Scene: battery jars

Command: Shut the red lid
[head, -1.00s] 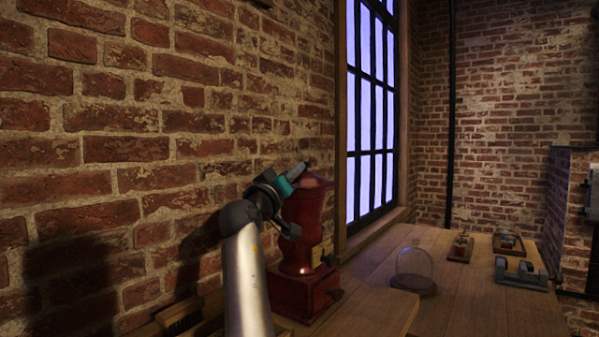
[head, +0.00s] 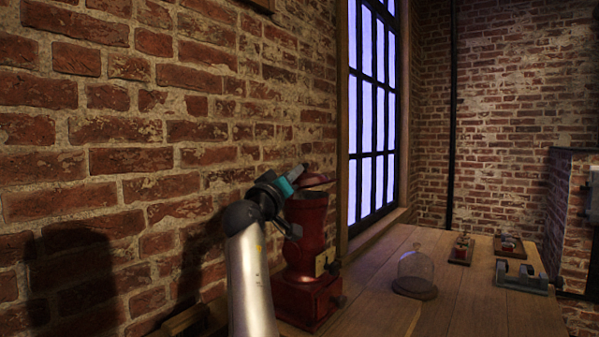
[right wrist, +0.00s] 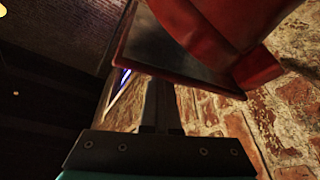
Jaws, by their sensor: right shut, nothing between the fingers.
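The red jar (head: 307,232) stands on a squarish red base against the brick wall. Its red lid (head: 318,181) is raised above the mouth and tilted, with a gap beneath. My right gripper (head: 302,168) is shut and empty at the lid's left side. In the right wrist view, the closed fingers (right wrist: 160,95) end close to a dark plate with a red rim, which looks like the lid (right wrist: 150,50). Contact cannot be told. A rounded red part beside it is cut off by the frame. My left gripper is not in view.
A glass dome (head: 415,270) stands on the wooden table (head: 470,300) right of the jar. Small devices and a grey holder (head: 521,276) sit farther back. The brick wall (head: 130,150) is close on the left. Bare tabletop lies around the dome.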

